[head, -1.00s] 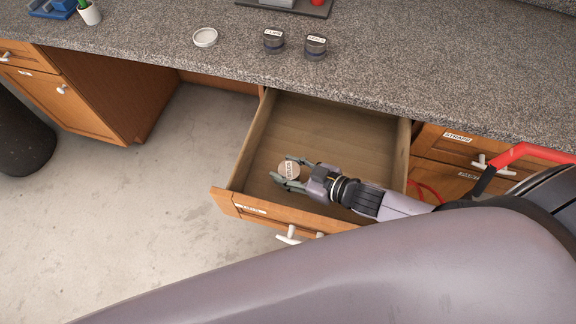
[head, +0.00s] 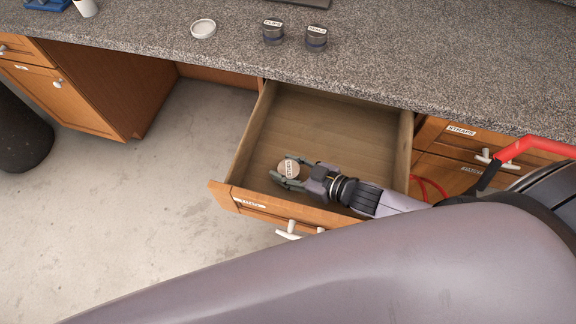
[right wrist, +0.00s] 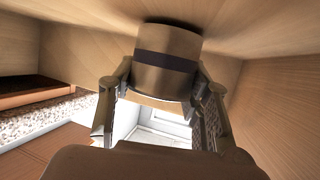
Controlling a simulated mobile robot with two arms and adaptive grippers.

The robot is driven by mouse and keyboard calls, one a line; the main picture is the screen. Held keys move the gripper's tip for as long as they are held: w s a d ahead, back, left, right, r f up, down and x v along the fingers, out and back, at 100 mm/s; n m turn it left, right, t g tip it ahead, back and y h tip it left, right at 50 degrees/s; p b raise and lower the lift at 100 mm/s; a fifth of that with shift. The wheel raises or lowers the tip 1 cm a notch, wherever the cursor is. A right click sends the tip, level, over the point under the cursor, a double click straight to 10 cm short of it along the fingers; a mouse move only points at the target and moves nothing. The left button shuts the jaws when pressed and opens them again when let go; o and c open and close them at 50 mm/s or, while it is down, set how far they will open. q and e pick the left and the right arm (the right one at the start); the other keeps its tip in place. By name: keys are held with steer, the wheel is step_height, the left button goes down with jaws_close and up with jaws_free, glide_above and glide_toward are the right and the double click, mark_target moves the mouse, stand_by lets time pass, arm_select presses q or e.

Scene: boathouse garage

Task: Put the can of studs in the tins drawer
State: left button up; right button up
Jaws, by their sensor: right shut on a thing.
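The can of studs (head: 289,170) is a small round tin with a pale lid label, too small to read surely. My right gripper (head: 282,169) is shut on it, fingers on either side, inside the open drawer near its front left. The drawer (head: 305,125) is pulled out, wooden, and otherwise empty; its front label is not readable. In the right wrist view the can (right wrist: 168,62) shows a dark band between the fingers (right wrist: 160,100), its far end at or very close to the drawer's floor. My left gripper is out of view.
On the speckled counter (head: 400,60) stand two dark labelled tins (head: 273,31) (head: 316,38) and a white round lid or dish (head: 203,29). A closed drawer labelled STRAPS (head: 461,131) is at right, beside a red bar (head: 525,146). My arm covers the foreground.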

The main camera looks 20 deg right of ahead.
steer(key=shift+f, duration=0.35)
stand_by(0.4)
steer(key=o, duration=1.4)
steer(key=shift+c, duration=0.2)
